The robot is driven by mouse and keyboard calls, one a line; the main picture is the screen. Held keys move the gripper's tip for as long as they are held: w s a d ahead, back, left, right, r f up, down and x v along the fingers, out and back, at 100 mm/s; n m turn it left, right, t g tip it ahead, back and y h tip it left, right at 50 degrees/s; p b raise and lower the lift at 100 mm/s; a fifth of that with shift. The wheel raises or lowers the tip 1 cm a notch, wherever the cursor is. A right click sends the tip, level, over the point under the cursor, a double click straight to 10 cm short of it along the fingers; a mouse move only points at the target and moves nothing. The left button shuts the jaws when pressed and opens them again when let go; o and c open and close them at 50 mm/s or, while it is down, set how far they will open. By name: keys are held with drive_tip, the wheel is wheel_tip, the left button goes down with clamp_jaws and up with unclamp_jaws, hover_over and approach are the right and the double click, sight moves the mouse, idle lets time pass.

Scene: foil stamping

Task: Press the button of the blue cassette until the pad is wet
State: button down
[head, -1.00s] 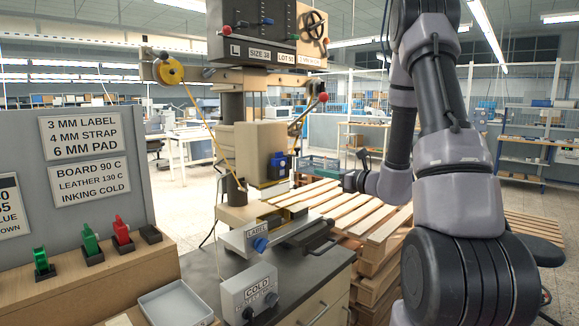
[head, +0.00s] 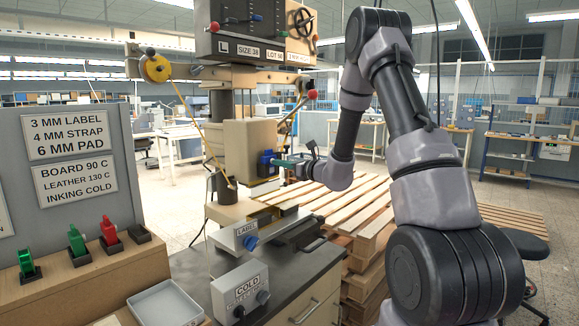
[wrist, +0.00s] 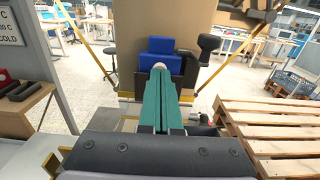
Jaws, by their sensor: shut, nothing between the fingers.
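The blue cassette (head: 265,164) sits in the front of the beige head of the stamping press. In the wrist view the cassette (wrist: 158,45) is straight ahead, with a pale round button (wrist: 159,67) on its near face. My gripper (head: 279,162) is at the cassette's right side in the head view, its teal fingers level and together. In the wrist view my gripper (wrist: 160,80) is shut and empty, its tips right at the button. I cannot tell whether the button is pushed in. The pad is not clearly visible.
Below the press head is a table with a LABEL plate (head: 247,230), and a COLD control box (head: 240,290) stands in front. A pallet stack (head: 365,218) is on the right. Green and red cassettes (head: 108,232) stand on the left bench beside a white tray (head: 165,305).

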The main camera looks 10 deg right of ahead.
drive_tip(key=shift+w+a, duration=0.2)
